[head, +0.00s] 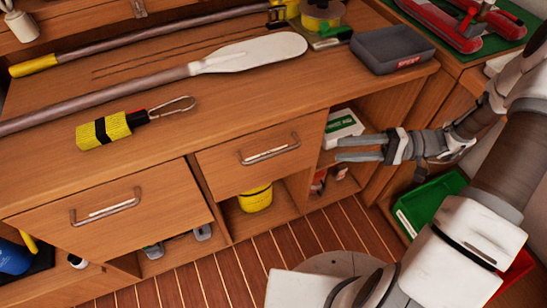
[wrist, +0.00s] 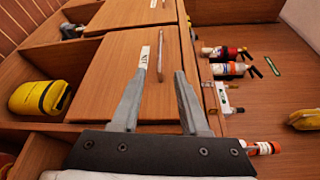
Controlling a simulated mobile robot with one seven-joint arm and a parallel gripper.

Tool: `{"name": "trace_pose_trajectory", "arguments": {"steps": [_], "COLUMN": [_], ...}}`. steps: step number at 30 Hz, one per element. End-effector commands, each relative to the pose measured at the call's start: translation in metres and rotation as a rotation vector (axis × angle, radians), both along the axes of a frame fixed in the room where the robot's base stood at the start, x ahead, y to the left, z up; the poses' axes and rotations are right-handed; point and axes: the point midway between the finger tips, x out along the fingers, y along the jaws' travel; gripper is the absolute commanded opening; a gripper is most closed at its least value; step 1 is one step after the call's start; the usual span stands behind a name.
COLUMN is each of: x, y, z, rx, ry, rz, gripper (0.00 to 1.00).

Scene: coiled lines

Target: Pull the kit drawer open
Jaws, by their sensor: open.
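Two closed wooden drawers sit side by side under the counter in the head view. The right drawer (head: 225,172) has a metal bar handle (head: 270,151), and the left drawer (head: 150,212) has a similar handle (head: 106,207). In the wrist view a drawer front (wrist: 118,66) carries a white label (wrist: 143,58) too small to read surely, beside an upright-looking handle (wrist: 160,55). My gripper (head: 338,149) is open and empty, right of the right drawer's handle in the head view. Its fingers (wrist: 160,76) point towards the handle in the wrist view, apart from it.
The counter bears a paddle (head: 260,52), a yellow-black float (head: 104,129) and a grey bin (head: 391,51). A yellow container (head: 256,197) stands in the cubby under the right drawer. A green crate (head: 427,205) stands at right. The floor before the drawers looks clear.

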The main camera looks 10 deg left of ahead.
Motion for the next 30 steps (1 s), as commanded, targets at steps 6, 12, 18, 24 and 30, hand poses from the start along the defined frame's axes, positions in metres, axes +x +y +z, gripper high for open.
{"name": "trace_pose_trajectory", "arguments": {"steps": [6, 12, 18, 24, 30], "x": [-0.005, -0.012, -0.020, -0.025, -0.028], "y": [0.027, 0.069, 0.112, 0.148, 0.167], "z": [-0.003, -0.007, -0.011, -0.013, -0.014], "rx": [0.002, 0.001, 0.000, -0.001, -0.001], "ry": [0.000, 0.001, 0.000, 0.000, -0.001], "rz": [0.005, 0.006, 0.006, 0.004, 0.003], "gripper": [0.45, 0.45, 0.45, 0.45, 0.45]}}
